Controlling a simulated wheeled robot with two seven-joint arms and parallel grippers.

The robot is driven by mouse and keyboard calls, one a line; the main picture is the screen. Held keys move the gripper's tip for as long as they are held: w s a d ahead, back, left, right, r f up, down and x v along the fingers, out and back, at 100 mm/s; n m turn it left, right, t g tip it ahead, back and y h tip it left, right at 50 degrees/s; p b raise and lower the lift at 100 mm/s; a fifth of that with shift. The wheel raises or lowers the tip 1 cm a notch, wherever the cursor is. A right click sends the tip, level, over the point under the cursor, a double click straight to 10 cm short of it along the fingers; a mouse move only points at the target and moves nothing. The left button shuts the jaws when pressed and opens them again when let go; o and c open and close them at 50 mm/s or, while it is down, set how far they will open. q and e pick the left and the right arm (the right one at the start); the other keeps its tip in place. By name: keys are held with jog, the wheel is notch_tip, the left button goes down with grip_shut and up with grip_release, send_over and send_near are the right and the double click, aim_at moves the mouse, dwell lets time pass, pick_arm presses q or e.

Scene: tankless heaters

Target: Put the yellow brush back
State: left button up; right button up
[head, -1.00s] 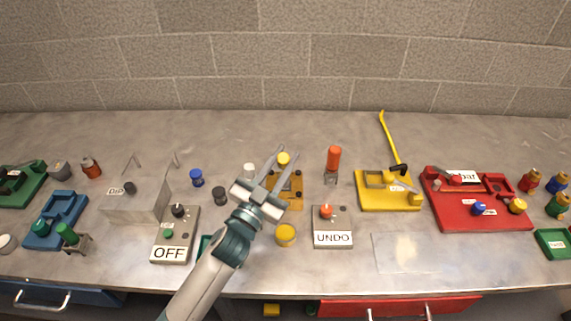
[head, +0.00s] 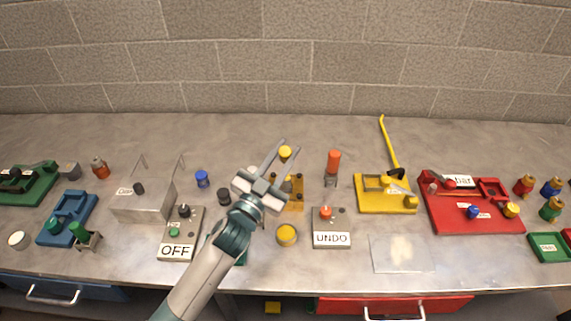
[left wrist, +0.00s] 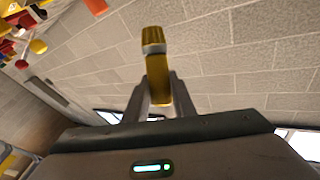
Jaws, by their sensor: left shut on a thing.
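My left gripper (head: 277,158) is in the middle of the head view, above the table. It is shut on the yellow brush (head: 285,152), whose yellow end shows between the fingertips. In the left wrist view the brush (left wrist: 155,70) stands up between the two fingers, yellow with a pale grey band near its top. A small orange-yellow block with dark holes (head: 295,200) lies behind and below the gripper in the picture, partly hidden by it. I cannot tell whether the brush touches it. My right gripper is not in view.
A yellow-topped round pot (head: 287,234) and the UNDO box (head: 331,232) stand close to my arm. The OFF box (head: 178,243) and a grey metal box (head: 145,203) are left. A yellow tray (head: 372,203) and a red tray (head: 450,220) are right. The table's back strip is clear.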

pick_arm(q)
jog(key=shift+w+r+g+b, duration=0.15)
jog(key=shift+r+g+b, duration=0.15)
jog(key=shift+b, duration=0.5)
jog(key=g+b, duration=0.1)
jog(key=b, duration=0.1)
jog(key=s+d+f+g+b, duration=0.1)
jog(key=b, duration=0.1)
jog(key=shift+s+n+g+b, duration=0.1)
jog(key=shift+n+g+b, duration=0.2)
jog(key=shift+b, duration=0.05)
jog(key=s+d+f+g+b, duration=0.1)
jog(key=s+f+g+b, duration=0.3)
jog(key=s, duration=0.3)
jog(key=shift+d+f+m+g+h, duration=0.2)
jog(key=shift+f+m+g+h, duration=0.15)
jog(key=shift+f, duration=0.35)
jog(key=w+a+f+p, duration=0.2)
jog(key=w+a+f, duration=0.2)
jog(key=a+f, duration=0.3)
jog(key=a, duration=0.4)
